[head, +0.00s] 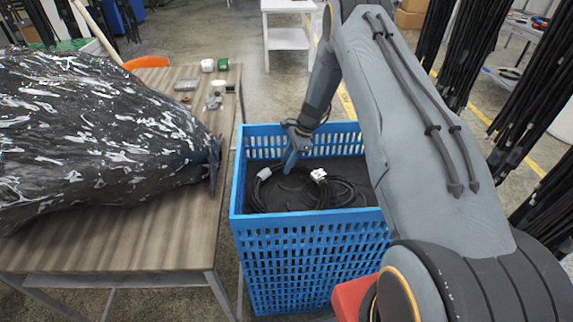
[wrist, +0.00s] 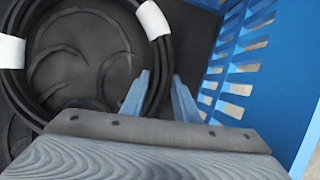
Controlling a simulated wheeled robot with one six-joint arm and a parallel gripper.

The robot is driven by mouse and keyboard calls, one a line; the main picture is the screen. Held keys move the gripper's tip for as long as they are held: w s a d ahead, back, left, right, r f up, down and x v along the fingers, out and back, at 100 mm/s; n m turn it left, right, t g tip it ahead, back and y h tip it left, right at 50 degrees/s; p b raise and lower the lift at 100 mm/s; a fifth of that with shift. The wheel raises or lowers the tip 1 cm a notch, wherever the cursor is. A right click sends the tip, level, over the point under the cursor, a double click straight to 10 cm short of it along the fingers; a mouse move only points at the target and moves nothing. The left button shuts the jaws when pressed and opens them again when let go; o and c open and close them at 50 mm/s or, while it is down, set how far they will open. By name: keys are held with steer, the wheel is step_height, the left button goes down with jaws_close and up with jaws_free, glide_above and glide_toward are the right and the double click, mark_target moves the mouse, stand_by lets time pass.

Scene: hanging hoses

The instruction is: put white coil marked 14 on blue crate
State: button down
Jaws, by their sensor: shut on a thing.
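A black hose coil with white bands (head: 264,173) is inside the blue crate (head: 310,240), low near its dark floor. The wrist view shows the coil (wrist: 163,58) close up, with one white band at the top and another at the left. No number is readable on the bands. My gripper (head: 290,158) reaches down into the crate. In the wrist view my gripper (wrist: 158,92) has one finger on each side of the coil's right-hand part, shut on it. The coil's near part is hidden behind my gripper. The crate wall (wrist: 235,75) is close to the right of the fingers.
A wooden table (head: 130,235) with a large dark wrapped bundle (head: 90,135) stands left of the crate. Small items lie at the table's back. Black hoses hang (head: 465,50) at the right. A white stand (head: 287,38) is behind the crate.

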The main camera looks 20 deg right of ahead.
stand_by(0.4)
steer(key=c, duration=1.3)
jaws_free()
steer(key=b+v, duration=0.1)
steer(key=v, duration=0.5)
steer(key=shift+w+d+r+b, duration=0.1)
steer(key=shift+d+r+b, duration=0.05)
steer(key=shift+b, duration=0.2)
steer(key=shift+d+r, duration=0.2)
steer(key=shift+r, duration=0.35)
steer(key=shift+s+r, duration=0.25)
steer(key=s+a+r+n+h, duration=0.35)
steer(key=s+r+n, duration=0.8)
steer(key=s, duration=0.55)
steer(key=s+r+n, duration=0.2)
steer(key=s+n, duration=0.1)
steer(key=s, duration=0.5)
steer(key=s+a+r+n, duration=0.1)
steer(key=s+r+n, duration=0.2)
steer(key=s, duration=0.6)
steer(key=shift+s+a+r+n+h, duration=0.25)
steer(key=shift+r+n+h, duration=0.1)
steer(key=shift+h, duration=0.1)
